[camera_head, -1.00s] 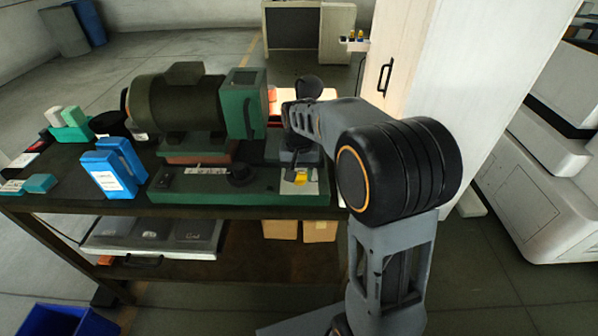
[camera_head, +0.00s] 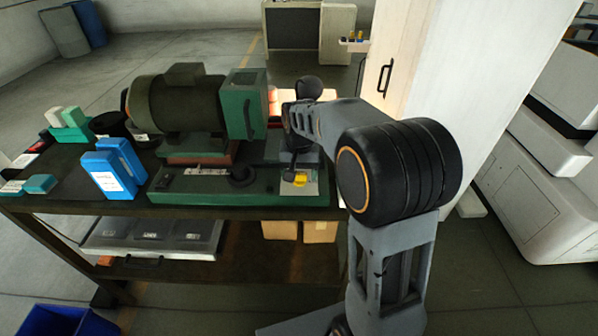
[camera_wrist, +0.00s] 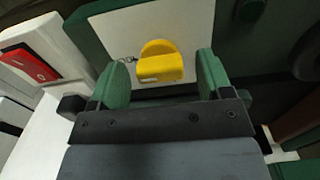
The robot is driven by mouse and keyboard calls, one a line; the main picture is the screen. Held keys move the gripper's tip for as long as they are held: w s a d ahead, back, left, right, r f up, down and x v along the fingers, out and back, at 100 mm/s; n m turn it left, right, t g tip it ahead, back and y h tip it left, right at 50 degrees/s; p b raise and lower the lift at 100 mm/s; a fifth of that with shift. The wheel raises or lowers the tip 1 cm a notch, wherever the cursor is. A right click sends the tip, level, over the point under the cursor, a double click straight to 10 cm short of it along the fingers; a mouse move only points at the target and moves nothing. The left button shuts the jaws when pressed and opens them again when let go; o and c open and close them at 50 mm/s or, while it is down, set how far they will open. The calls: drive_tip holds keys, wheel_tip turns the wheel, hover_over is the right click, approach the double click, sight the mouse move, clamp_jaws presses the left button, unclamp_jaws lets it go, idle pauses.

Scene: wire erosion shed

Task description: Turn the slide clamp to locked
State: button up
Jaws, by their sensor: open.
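A yellow piece with a rounded top and a flat front tab (camera_wrist: 160,64) stands on a pale plate (camera_wrist: 185,28) in the wrist view. I take it for the slide clamp, though no lock marking is readable. It also shows small in the head view (camera_head: 301,180), at the right end of the green machine base (camera_head: 225,190). My gripper (camera_wrist: 161,70) is open. Its green fingertips stand left and right of the yellow piece with a gap on each side, holding nothing. In the head view my arm hides part of the machine's right end.
A motor-like machine body (camera_head: 180,103) and green housing (camera_head: 243,105) rise behind the base. A black knob (camera_head: 240,175) sits left of the pale plate. Blue holders (camera_head: 113,168) stand at the table's left.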

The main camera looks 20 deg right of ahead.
drive_tip(key=shift+r, duration=0.1)
wheel_tip(320, 180, up, 14)
idle(0.5)
drive_tip(key=shift+f, duration=0.2)
drive_tip(key=n, duration=0.2)
hover_over(300, 175)
drive_tip(key=shift+t, duration=0.4)
wheel_tip(300, 175, down, 4)
drive_tip(key=shift+f, duration=0.2)
drive_tip(key=s+f+n+t, duration=0.1)
drive_tip(key=s+f, duration=0.1)
drive_tip(key=s, duration=0.6)
drive_tip(key=s+f+t, duration=0.2)
drive_tip(key=s+f, duration=0.1)
drive_tip(key=s, duration=0.5)
drive_tip(key=shift+s+f+n, duration=0.25)
drive_tip(key=shift+s+n, duration=0.1)
drive_tip(key=shift+n, duration=0.05)
drive_tip(key=shift+a, duration=0.1)
